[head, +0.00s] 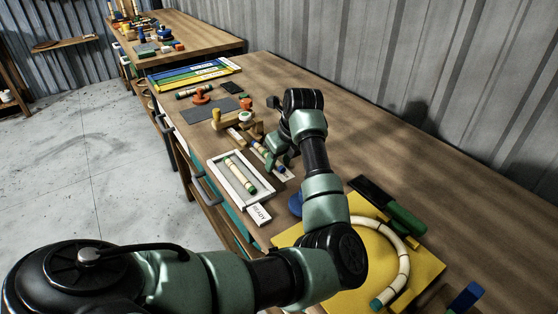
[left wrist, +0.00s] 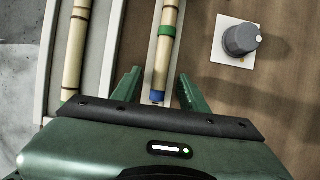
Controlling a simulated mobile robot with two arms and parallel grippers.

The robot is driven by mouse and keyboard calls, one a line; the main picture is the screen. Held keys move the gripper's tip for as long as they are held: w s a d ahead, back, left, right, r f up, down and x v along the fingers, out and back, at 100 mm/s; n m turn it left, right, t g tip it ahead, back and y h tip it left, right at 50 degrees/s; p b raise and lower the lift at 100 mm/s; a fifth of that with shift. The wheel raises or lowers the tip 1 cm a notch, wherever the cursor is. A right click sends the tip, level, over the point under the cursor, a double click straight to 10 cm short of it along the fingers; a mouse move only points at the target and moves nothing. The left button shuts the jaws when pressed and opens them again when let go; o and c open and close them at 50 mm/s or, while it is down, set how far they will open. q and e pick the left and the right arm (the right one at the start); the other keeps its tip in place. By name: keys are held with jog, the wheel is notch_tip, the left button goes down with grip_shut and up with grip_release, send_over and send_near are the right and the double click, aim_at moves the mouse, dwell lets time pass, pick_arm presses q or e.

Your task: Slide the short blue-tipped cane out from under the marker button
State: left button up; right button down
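In the head view the blue-tipped cane (head: 267,153) lies partly behind my left gripper (head: 278,160). I cannot tell for certain which thing is the marker button, nor see one resting on the cane. My right gripper is not in view.
A white tray (head: 226,183) holds a green-tipped cane (head: 240,174). A grey knob on a white plate (left wrist: 240,38) stands right of the cane. A wooden stand (head: 225,120) is beyond. A yellow board (head: 430,265) with a curved cane (head: 403,262) and a green-handled tool (head: 405,217) lie nearer.

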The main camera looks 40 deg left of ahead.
pick_arm(q)
jog(key=b+v, duration=0.1)
jog(key=v, duration=0.6)
jog(key=shift+r, duration=0.35)
jog(key=shift+s+d, duration=0.1)
jog(key=shift+d, duration=0.05)
dwell(0.3)
